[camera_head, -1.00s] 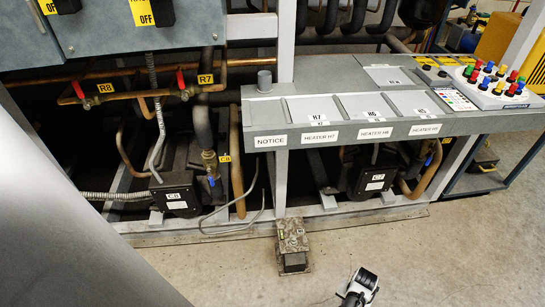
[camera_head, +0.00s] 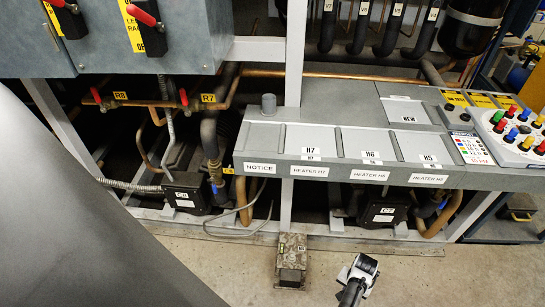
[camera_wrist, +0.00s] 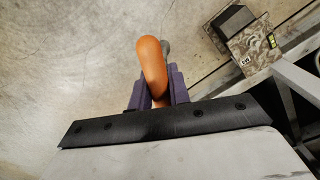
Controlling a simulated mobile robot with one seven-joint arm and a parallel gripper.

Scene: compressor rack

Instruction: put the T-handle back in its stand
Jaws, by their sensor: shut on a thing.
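My gripper (camera_wrist: 155,88) is shut on the orange T-handle (camera_wrist: 152,62) in the wrist view. The handle sticks out beyond the purple fingers, above the concrete floor; its lower part is hidden between them. A grey part shows just behind its top. The gripper is low and in front of the shelf.
The grey shelf (camera_head: 310,115) carries flat panels labelled H7, H6 and H5. A white box with coloured knobs (camera_head: 518,132) sits at its right. A small metal box (camera_head: 291,262) stands on the floor before the rack; it also shows in the wrist view (camera_wrist: 247,45). Pipes run behind.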

